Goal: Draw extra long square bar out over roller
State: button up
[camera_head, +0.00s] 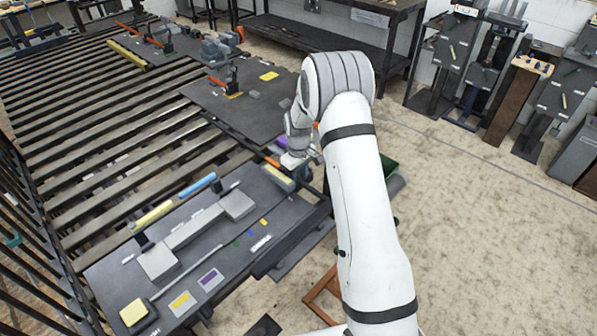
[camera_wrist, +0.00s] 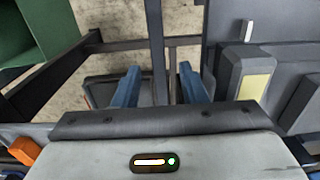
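My gripper (camera_wrist: 160,80) shows in the wrist view as two blue fingers standing apart, with a gap on each side of a dark straight bar (camera_wrist: 157,40). The bar runs up the picture between them; I cannot tell whether it is the extra long square bar or part of a frame, nor its height relative to the fingertips. In the head view my gripper (camera_head: 297,161) is at the right edge of the near plate, its fingers mostly hidden. A long dark bar (camera_head: 236,134) lies between the two plates and runs toward it. I cannot make out a roller clearly.
The near dark plate (camera_head: 120,275) carries grey blocks, coloured labels and a yellow block (camera_head: 133,311). A grey block with a yellow face (camera_wrist: 252,87) stands right of the fingers. A green bin (camera_wrist: 35,40) is at upper left. Open floor (camera_head: 480,230) lies to the right.

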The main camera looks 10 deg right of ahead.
jog(key=shift+c, duration=0.4)
grip_shut()
dwell(0.9)
